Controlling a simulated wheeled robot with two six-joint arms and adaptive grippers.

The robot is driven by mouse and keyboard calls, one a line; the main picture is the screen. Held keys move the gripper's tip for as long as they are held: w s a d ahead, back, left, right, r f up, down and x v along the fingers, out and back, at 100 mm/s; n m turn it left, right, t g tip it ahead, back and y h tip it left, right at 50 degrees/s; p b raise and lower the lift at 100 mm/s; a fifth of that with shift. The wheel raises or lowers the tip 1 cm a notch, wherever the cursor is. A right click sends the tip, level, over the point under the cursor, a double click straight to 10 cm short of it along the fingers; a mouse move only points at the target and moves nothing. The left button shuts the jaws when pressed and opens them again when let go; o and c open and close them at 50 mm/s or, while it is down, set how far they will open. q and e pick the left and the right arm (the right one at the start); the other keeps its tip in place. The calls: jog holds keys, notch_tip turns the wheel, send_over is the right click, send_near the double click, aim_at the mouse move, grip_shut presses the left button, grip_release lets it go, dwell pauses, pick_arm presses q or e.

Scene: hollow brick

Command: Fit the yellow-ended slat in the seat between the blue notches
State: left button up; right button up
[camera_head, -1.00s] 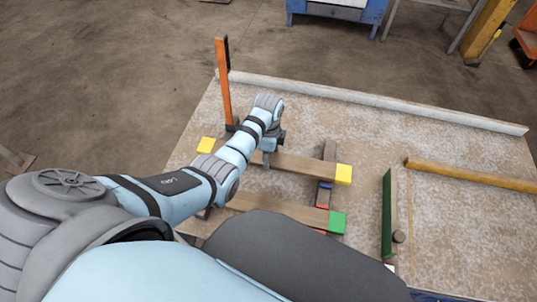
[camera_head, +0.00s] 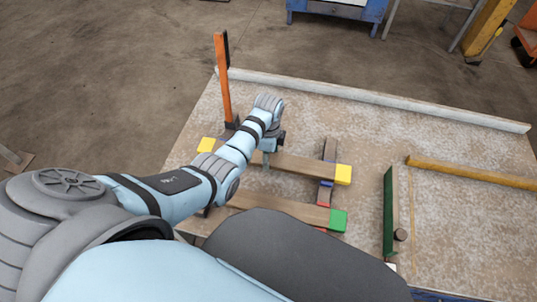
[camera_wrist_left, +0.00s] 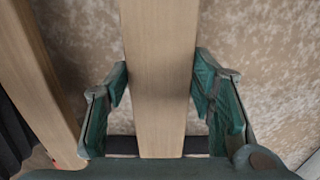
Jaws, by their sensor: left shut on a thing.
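The yellow-ended slat (camera_head: 305,165) is a long wooden bar with a yellow block at each end. My left gripper (camera_head: 267,160) is shut on it near its middle; in the left wrist view the fingers (camera_wrist_left: 161,88) lie on both sides of the wood. The slat lies across a dark wooden crosspiece (camera_head: 329,149) near its right end. A blue notch mark (camera_head: 326,184) shows on that crosspiece just in front of the slat. My arm hides the left part of the slat and the seat there. I cannot tell whether the slat is seated or just above. My right gripper is not in view.
A green-ended slat (camera_head: 285,206) lies parallel, nearer me, beside red marks. An orange upright tool (camera_head: 224,85) stands at the back left. A green bar (camera_head: 388,210) and a yellowish rod (camera_head: 470,174) are at the right. A pale ledge (camera_head: 380,98) edges the table's back.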

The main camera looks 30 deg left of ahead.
pick_arm(q)
jog(key=shift+f, duration=0.35)
jog(key=o, duration=1.5)
jog(key=shift+o, duration=0.2)
notch_tip(320, 180, up, 12)
